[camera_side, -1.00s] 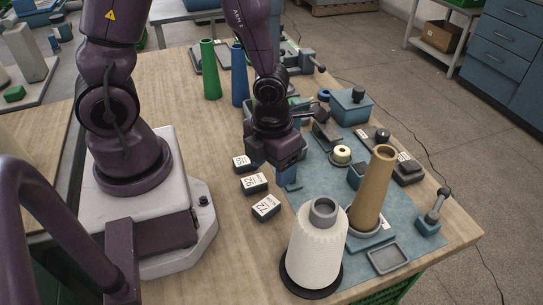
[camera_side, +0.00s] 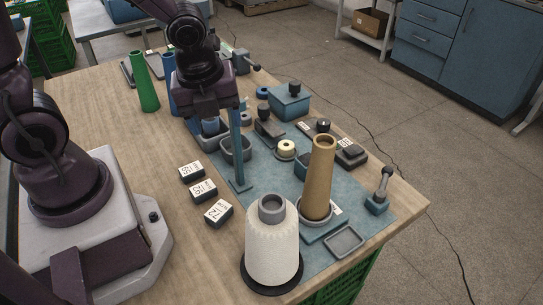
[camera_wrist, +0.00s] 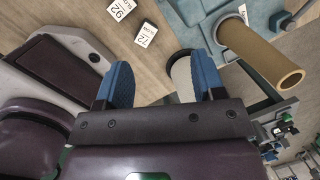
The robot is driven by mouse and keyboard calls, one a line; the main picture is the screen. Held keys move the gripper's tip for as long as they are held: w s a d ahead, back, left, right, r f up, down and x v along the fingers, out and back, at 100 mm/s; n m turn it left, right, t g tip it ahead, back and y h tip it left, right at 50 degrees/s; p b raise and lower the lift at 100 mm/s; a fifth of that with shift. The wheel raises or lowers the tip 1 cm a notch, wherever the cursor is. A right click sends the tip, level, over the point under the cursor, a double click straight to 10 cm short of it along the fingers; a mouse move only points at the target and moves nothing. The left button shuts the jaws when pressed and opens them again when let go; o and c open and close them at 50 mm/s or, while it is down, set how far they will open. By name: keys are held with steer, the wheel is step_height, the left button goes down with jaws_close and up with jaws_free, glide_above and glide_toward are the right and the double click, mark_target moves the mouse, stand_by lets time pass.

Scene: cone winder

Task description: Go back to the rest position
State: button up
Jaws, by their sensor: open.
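My gripper (camera_wrist: 160,82) is open and empty in the wrist view, its two blue fingers spread apart. In the side view my gripper (camera_side: 222,128) hangs above the left part of the blue mat (camera_side: 270,205), fingers pointing down. The tan cone (camera_side: 320,178) stands upright in a grey ring on the mat; it also shows in the wrist view (camera_wrist: 257,52). The white yarn cone (camera_side: 271,245) stands on a black disc at the table's front; in the wrist view it is partly hidden behind a finger. My gripper touches neither cone.
Several black blocks with white labels (camera_side: 203,191) lie on the wood left of the mat. A green cone (camera_side: 145,83) and a partly hidden blue cone stand at the back left. A blue box (camera_side: 290,102) and a small lever stand (camera_side: 379,192) sit on the right side.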

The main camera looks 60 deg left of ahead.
steer(key=s+a+r+n+t+h, duration=0.1)
steer(key=s+r+n+t, duration=0.2)
steer(key=r+n, duration=1.1)
steer(key=s+n, duration=0.2)
steer(key=n, duration=0.5)
steer(key=shift+s+a+t, duration=0.2)
steer(key=shift+t, duration=0.1)
